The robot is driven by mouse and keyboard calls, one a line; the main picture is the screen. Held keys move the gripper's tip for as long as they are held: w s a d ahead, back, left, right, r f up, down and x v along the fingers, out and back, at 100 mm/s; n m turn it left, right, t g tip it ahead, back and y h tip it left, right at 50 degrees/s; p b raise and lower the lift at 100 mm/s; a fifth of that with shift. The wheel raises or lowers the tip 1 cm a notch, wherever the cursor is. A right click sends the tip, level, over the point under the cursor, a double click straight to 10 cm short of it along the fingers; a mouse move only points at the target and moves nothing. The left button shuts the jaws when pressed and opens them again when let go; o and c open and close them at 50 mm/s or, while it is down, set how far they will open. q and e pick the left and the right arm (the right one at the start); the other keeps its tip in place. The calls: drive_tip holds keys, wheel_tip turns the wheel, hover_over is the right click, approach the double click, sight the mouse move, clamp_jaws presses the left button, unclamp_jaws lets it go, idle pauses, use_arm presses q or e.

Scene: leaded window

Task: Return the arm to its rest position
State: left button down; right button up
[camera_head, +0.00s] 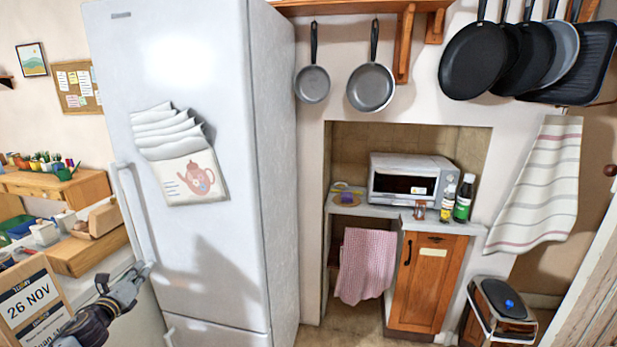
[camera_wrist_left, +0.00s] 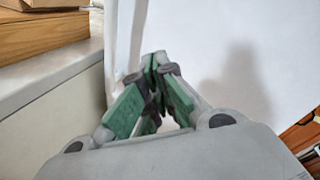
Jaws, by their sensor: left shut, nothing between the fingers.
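My left gripper (camera_head: 143,271) comes in at the lower left of the head view. It is shut and empty, its tips by the lower end of the white fridge handle (camera_head: 133,213). Whether the tips touch the handle I cannot tell. In the left wrist view the green-padded fingers (camera_wrist_left: 155,66) meet at their tips, with the white handle (camera_wrist_left: 124,40) just behind them. The tall white fridge (camera_head: 190,75) stands with its door shut. My right gripper is not in view.
A calendar board (camera_head: 34,304) stands close to my left arm. A wooden box (camera_head: 85,254) sits on the counter left of the fridge. A microwave (camera_head: 408,181) with bottles beside it stands in the alcove. Pans hang on the wall above.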

use_arm(q)
drive_tip(key=s+d+f+n+g+y, duration=0.2)
drive_tip(key=s+d+f+n+g, duration=0.4)
drive_tip(key=s+d+f+n, duration=0.9)
drive_tip(key=s+d+n+g+h, duration=0.2)
drive_tip(key=s+d+n+g, duration=0.2)
drive_tip(key=s+d+n, duration=0.45)
drive_tip(key=s+d+n+g+h, duration=0.1)
drive_tip(key=s+d+n+g, duration=0.4)
drive_tip(key=s, duration=0.6)
drive_tip(key=s+f+m, duration=0.2)
drive_tip(key=s+f, duration=0.1)
drive_tip(key=f, duration=3.1)
drive_tip(key=s+a+f, duration=0.2)
drive_tip(key=s+f, duration=0.7)
drive_tip(key=s, duration=0.2)
drive_tip(key=s+a+f+g, duration=0.1)
drive_tip(key=s+a+f, duration=0.1)
drive_tip(key=s+f, duration=0.8)
drive_tip(key=shift+s+f, duration=0.2)
drive_tip(key=shift+s, duration=0.2)
